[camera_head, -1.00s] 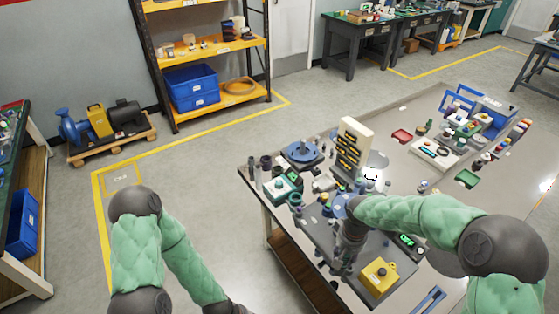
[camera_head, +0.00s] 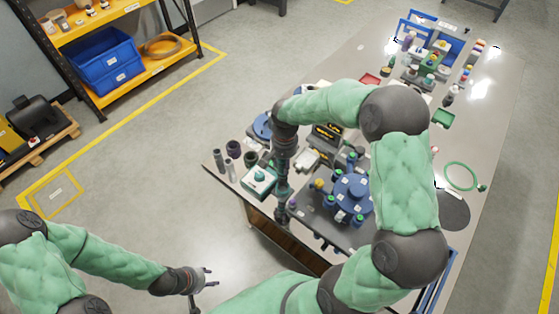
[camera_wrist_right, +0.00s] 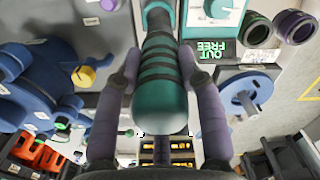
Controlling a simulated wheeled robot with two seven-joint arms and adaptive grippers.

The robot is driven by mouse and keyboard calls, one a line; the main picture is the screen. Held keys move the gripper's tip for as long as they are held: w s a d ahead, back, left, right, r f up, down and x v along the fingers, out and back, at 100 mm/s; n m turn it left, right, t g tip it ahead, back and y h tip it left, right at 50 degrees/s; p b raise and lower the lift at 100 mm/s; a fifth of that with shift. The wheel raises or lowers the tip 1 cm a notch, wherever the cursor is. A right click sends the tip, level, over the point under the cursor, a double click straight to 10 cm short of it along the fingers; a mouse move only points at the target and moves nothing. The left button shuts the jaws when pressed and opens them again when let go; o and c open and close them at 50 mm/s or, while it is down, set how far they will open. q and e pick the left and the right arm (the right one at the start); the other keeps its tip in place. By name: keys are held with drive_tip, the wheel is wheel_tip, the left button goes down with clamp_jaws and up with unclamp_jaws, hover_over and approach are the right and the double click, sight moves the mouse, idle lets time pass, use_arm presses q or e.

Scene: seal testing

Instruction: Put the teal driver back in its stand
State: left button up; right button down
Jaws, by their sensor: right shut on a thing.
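The teal driver (camera_wrist_right: 160,95), with black bands on its handle, is held between the two fingers of my right gripper (camera_wrist_right: 160,100) in the right wrist view. Its rounded handle end faces the camera, and its far end runs out of the top of that view. In the head view my right gripper (camera_head: 283,192) points down over the table, just right of a white and teal box (camera_head: 259,181); the driver is mostly hidden there. My left gripper (camera_head: 207,278) is open and empty, off the table's near left side. I cannot tell which item is the driver's stand.
A blue round fixture (camera_head: 352,196) with several ports stands right of the right gripper. Dark cylinders (camera_head: 233,149) stand by the table's left corner. A black display with green letters (camera_wrist_right: 208,50) and a blue disc (camera_wrist_right: 240,92) lie close by in the wrist view. A green ring (camera_head: 461,176) lies at right.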

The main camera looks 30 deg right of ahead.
drive_tip(key=shift+s+f+b, duration=0.1)
drive_tip(key=shift+f+b, duration=0.4)
drive_tip(key=shift+f, duration=0.15)
drive_tip(key=shift+f+b, duration=0.9)
drive_tip(key=shift+f, duration=0.65)
drive_tip(key=shift+f+b, duration=0.35)
drive_tip(key=shift+b, duration=0.05)
drive_tip(key=shift+f+b, duration=0.6)
drive_tip(key=shift+f, duration=0.2)
idle(0.5)
drive_tip(key=c, duration=0.7)
unclamp_jaws()
